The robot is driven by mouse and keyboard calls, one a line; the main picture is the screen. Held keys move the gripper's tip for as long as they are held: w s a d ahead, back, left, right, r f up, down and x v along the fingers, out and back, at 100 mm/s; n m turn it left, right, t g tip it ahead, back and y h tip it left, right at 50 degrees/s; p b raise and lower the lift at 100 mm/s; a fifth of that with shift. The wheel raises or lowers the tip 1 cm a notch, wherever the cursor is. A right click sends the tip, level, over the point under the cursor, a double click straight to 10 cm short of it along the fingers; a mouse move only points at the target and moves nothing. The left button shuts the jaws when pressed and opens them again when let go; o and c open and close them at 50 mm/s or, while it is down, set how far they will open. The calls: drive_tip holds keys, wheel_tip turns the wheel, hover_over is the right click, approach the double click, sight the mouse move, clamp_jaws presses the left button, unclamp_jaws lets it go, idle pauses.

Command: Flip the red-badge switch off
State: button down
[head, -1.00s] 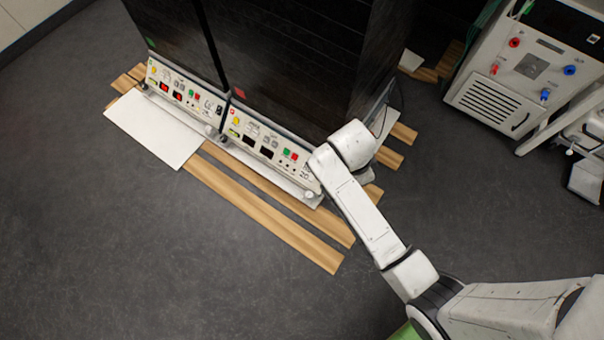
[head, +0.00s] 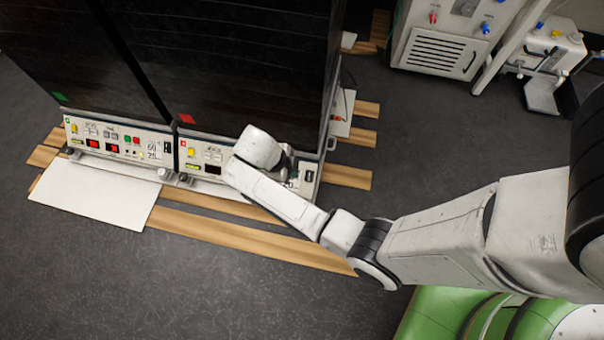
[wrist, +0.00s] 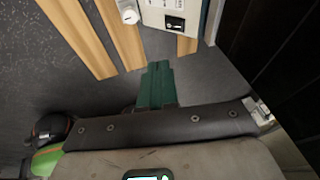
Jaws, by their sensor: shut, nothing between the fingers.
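The red-badge unit is the right one of two dark cabinets. It has a red square (head: 187,118) on its front and a small red badge on its white control panel (head: 212,171). A black rocker switch (wrist: 175,23) sits at the panel's end in the wrist view; it also shows near the panel's right end in the head view (head: 308,176). I cannot tell its position. My gripper (wrist: 158,72) has dark green fingers, shut and empty. In the wrist view they point toward the panel end, below the switch and apparently apart from it. My arm hides part of the panel in the head view.
The left cabinet has a green badge and its own panel (head: 118,143) with lit red displays. A white board (head: 95,193) lies before it. Wooden slats (head: 240,238) run beneath the cabinets. A white machine (head: 440,45) stands at the back right.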

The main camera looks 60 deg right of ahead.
drive_tip(key=shift+f, duration=0.1)
drive_tip(key=b, duration=0.7)
approach(310, 181)
drive_tip(key=x, duration=0.4)
drive_tip(key=shift+s+a+f, duration=0.2)
drive_tip(key=shift+a+f, duration=0.05)
drive_tip(key=shift+f, duration=0.05)
drive_tip(key=shift+w+d+f+b, duration=0.2)
drive_tip(key=shift+d+f+b, duration=0.35)
drive_tip(key=shift+b, duration=0.1)
drive_tip(key=shift+s+r+p, duration=0.1)
drive_tip(key=shift+p, duration=0.2)
